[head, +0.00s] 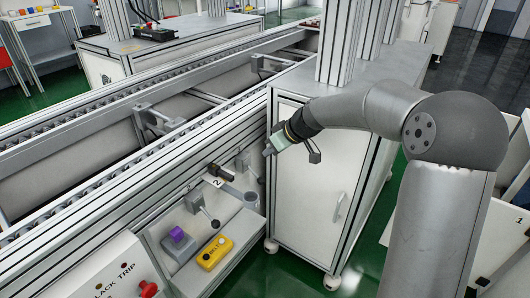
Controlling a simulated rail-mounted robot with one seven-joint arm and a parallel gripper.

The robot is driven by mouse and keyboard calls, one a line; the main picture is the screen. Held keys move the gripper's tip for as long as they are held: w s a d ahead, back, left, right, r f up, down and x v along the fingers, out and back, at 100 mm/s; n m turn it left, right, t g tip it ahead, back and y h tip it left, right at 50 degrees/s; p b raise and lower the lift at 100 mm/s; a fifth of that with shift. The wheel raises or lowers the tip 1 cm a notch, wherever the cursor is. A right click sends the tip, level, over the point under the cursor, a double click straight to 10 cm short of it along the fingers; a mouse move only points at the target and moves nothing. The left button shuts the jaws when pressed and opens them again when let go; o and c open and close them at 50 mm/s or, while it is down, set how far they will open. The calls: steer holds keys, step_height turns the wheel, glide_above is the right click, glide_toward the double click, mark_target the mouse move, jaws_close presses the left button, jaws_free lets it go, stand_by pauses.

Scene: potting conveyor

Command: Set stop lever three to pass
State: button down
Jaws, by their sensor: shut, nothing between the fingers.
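My gripper (271,148) is at the end of my arm, in front of the white cabinet's upper left edge, with its fingers pointing left toward the conveyor side. It is shut and empty. Below and left of it, several small grey lever brackets are mounted along the conveyor's side panel. One bracket (194,202) has a lever with a black knob (215,223) hanging down to the right. Beside it is a label with the number 2 (217,183) and a dark handle (222,172). Another grey bracket (243,161) is just left of my gripper. I cannot read a number three.
The white cabinet (312,190) stands close on the right. A red knob (148,288) is at lower left.

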steer(key=s+d+r, duration=0.1)
steer(key=s+d, duration=0.3)
steer(key=d, duration=0.2)
steer(key=shift+s+d+p, duration=0.3)
steer(key=shift+s+p, duration=0.05)
steer(key=s+d+r+m+g+h+p, duration=0.1)
steer(key=s+r+m+h+p, duration=0.1)
steer(key=s+r+p, duration=0.5)
steer(key=s+d+r+m+g+h+p, duration=0.1)
steer(key=s+r+m+h+p, duration=0.1)
steer(key=s+r+p, duration=0.6)
steer(key=s+r+m+g+h+p, duration=0.2)
steer(key=s+r+m+p, duration=0.2)
steer(key=s+r+p, duration=0.4)
steer(key=s+p, duration=0.4)
steer(key=s, duration=0.4)
steer(key=shift+s+d+r+m, duration=0.2)
steer(key=shift+s+d+m, duration=0.1)
steer(key=shift+s+d, duration=0.1)
steer(key=shift+w+a, duration=0.1)
